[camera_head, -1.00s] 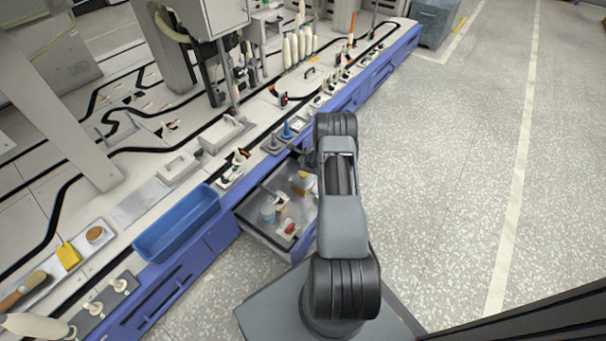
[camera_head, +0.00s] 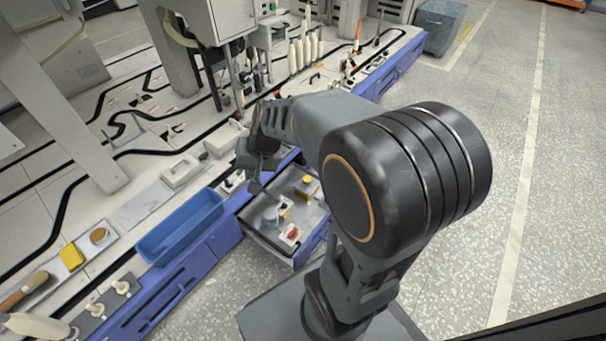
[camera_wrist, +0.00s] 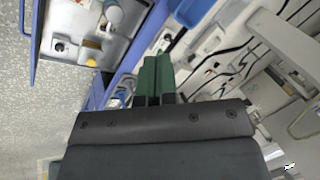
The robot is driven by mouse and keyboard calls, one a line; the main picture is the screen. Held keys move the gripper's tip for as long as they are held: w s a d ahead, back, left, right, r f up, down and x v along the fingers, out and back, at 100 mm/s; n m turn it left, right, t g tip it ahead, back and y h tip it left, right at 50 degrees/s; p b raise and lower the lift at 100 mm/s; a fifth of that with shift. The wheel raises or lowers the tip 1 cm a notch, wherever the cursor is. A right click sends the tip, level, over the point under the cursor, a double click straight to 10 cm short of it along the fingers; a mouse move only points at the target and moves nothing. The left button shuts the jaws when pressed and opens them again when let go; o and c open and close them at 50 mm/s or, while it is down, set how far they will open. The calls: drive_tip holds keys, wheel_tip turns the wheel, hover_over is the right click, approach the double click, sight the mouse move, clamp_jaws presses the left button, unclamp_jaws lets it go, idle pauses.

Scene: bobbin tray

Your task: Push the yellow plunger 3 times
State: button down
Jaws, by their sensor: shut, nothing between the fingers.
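A small block with a yellow top, likely the yellow plunger (camera_head: 307,180), stands in the open drawer (camera_head: 262,239), toward its back right. A small yellow part (camera_wrist: 91,62) also shows in the drawer in the wrist view; I cannot tell for sure that it is the same thing. My gripper (camera_head: 256,188) is over the bench edge, left of the drawer and apart from the plunger. In the wrist view its green fingers (camera_wrist: 153,75) are together and hold nothing.
A pale blue-and-white cup (camera_head: 271,216) and a white block with a red part (camera_head: 291,234) share the drawer. A blue bin (camera_head: 180,228) stands left of it. Bottles (camera_head: 305,52) stand farther back on the bench. Open floor lies to the right.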

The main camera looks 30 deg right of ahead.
drive_tip(key=s+r+n+h, duration=0.1)
drive_tip(key=s+n, duration=0.1)
drive_tip(key=s, duration=0.3)
drive_tip(key=s+d+n+h, duration=0.1)
drive_tip(key=s+n+h, duration=0.1)
drive_tip(key=s, duration=0.3)
drive_tip(key=shift+r+n, duration=0.3)
drive_tip(key=shift+r, duration=0.05)
